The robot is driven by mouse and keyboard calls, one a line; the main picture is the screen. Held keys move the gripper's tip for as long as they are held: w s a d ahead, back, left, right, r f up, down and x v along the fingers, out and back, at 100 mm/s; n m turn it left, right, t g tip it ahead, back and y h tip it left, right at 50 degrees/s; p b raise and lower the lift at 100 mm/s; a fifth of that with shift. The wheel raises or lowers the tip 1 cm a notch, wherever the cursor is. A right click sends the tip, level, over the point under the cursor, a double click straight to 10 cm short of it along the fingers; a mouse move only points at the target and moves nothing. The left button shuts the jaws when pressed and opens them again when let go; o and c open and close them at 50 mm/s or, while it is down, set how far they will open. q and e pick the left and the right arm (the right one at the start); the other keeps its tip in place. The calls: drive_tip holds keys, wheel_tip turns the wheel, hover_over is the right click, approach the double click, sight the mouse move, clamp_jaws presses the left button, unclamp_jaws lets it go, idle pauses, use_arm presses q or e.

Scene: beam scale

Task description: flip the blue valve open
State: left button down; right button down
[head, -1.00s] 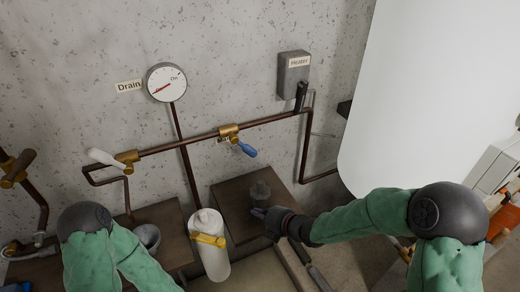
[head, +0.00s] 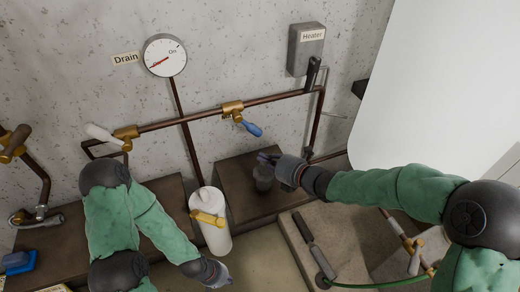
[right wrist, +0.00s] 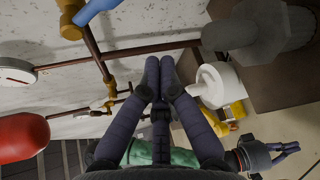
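The blue valve handle (head: 247,127) slants down to the right from a brass fitting (head: 232,108) on the wall pipe. In the right wrist view the blue handle (right wrist: 96,9) is at the top left, cut by the edge.
A white-handled valve (head: 103,133) is on the same pipe to the left. A gauge (head: 165,56) and a heater box (head: 306,48) are on the wall.

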sight(249, 126)
drive_tip(key=w+a+b, duration=0.1)
drive_tip(key=w+a, duration=0.2)
drive_tip(key=w, duration=0.5)
drive_tip(key=shift+a+f, duration=0.2)
drive_tip(key=shift+f, duration=0.1)
